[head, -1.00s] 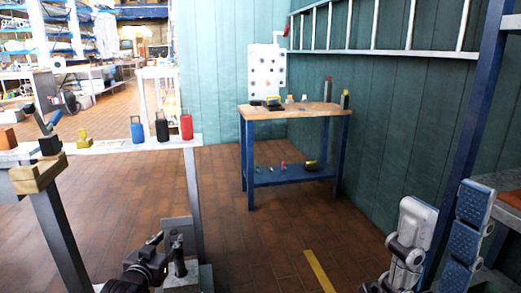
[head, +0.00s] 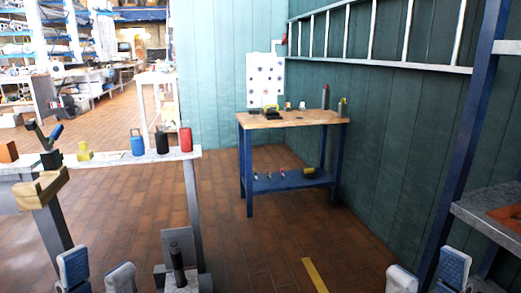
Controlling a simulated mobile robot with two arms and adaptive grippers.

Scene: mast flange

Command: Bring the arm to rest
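My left gripper (head: 96,262) is at the bottom left edge. Its two blue and white fingers point up, stand apart and have nothing between them. My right gripper (head: 427,264) is at the bottom right, with its two fingers also up, apart and empty. Only the upper parts of both grippers show; the rest is below the picture. A short dark post (head: 177,264) stands upright on a light block, to the right of my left gripper and apart from it.
A left bench (head: 110,158) holds blue, black and red canisters and small blocks. A wooden-topped blue workbench (head: 290,119) stands further back by the green wall. A grey bench (head: 490,208) is at the right edge.

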